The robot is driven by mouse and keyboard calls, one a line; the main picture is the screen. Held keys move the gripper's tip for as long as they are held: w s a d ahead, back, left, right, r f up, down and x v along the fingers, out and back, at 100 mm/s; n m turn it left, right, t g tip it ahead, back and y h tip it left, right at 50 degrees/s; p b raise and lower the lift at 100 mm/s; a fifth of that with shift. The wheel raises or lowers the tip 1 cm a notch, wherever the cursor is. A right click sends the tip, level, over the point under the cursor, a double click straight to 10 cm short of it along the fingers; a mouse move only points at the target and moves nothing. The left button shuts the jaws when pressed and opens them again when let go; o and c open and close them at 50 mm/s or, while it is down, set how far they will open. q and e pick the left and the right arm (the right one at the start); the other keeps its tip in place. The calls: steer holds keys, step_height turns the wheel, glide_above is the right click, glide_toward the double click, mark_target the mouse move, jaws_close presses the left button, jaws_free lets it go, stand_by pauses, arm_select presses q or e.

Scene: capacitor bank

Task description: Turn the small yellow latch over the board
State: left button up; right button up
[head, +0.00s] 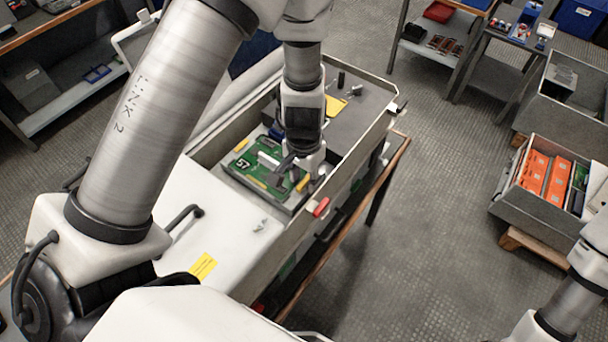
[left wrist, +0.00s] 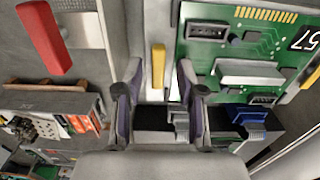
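The small yellow latch (head: 303,183) sits at the right edge of the green board (head: 250,165), inside the open grey cabinet. In the left wrist view the latch (left wrist: 158,66) stands upright on a pale strip beside the board (left wrist: 238,58). My left gripper (head: 298,172) is over the board's right side, pointing down. In the left wrist view its fingers (left wrist: 159,78) are open, one on each side of the latch, with gaps visible. I cannot tell whether the fingertips are level with the latch. My right arm shows at the lower right; its gripper is out of view.
A red handle (head: 321,207) is on the cabinet's near right wall, close to my left gripper. A second yellow piece (head: 241,146) is at the board's far left. A white cover (head: 215,225) lies in front. Floor is open to the right, before a grey crate (head: 545,190).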

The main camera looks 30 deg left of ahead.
arm_select(q)
steer(key=shift+s+d+r, duration=0.1)
steer(key=shift+s+r, duration=0.1)
steer(key=shift+s, duration=0.15)
jaws_close()
steer(key=shift+w+f, duration=0.1)
